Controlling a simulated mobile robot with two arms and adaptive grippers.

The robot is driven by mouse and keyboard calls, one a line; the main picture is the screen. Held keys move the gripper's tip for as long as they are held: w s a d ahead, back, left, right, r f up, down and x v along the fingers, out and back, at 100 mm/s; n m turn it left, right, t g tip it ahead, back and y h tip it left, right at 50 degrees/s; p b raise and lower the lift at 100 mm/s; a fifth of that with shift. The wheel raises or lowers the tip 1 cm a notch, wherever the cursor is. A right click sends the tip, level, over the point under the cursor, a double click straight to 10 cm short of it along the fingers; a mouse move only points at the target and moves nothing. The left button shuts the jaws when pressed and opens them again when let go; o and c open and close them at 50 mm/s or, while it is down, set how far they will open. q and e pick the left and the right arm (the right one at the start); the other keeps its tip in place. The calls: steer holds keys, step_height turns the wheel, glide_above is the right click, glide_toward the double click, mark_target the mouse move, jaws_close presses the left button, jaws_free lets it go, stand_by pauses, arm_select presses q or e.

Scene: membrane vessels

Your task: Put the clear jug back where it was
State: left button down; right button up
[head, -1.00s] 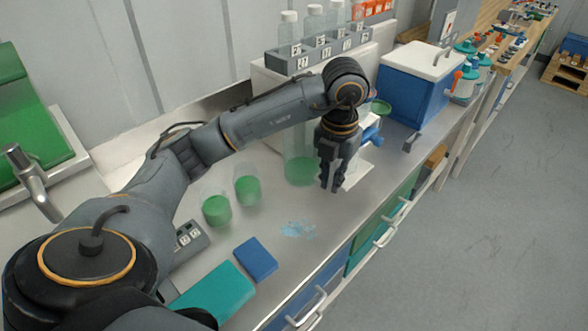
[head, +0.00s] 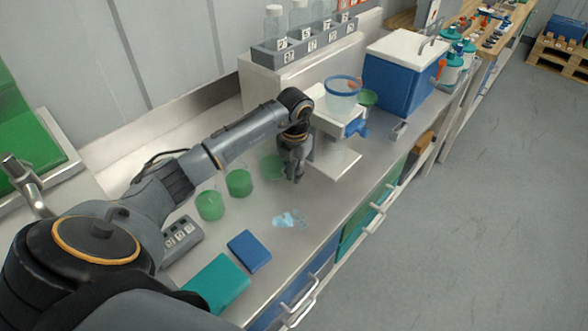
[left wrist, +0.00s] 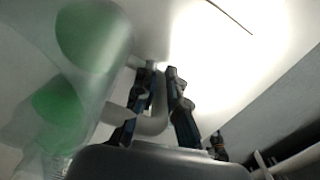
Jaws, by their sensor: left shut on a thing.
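The clear jug (head: 268,165), with green liquid in its bottom, is at the bench's middle, just left of my left gripper (head: 293,178) in the head view. My arm hides part of it. In the left wrist view a clear body with green in it (left wrist: 93,38) fills the left side. There my left gripper (left wrist: 160,90) is shut on a pale curved handle (left wrist: 150,124), which appears to be the jug's. I cannot tell whether the jug's base touches the bench.
Two green-filled clear cups (head: 238,183) (head: 210,205) stand left of the jug. A pale blue spill (head: 289,220) lies in front. A white stand (head: 338,160) with a blue-rimmed vessel (head: 342,92) is close on the right. A blue cool box (head: 392,84) stands beyond.

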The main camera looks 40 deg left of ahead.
arm_select(q)
steer(key=shift+f, duration=0.1)
steer(key=shift+f, duration=0.2)
steer(key=c, duration=1.4)
jaws_free()
steer(key=shift+r, duration=0.1)
steer(key=shift+r, duration=0.25)
step_height(320, 180, up, 10)
steer(key=b, duration=0.2)
steer(key=shift+s+d+r+b, duration=0.15)
steer(key=shift+r+b, duration=0.1)
steer(key=shift+b, duration=0.15)
steer(key=shift+r, duration=0.65)
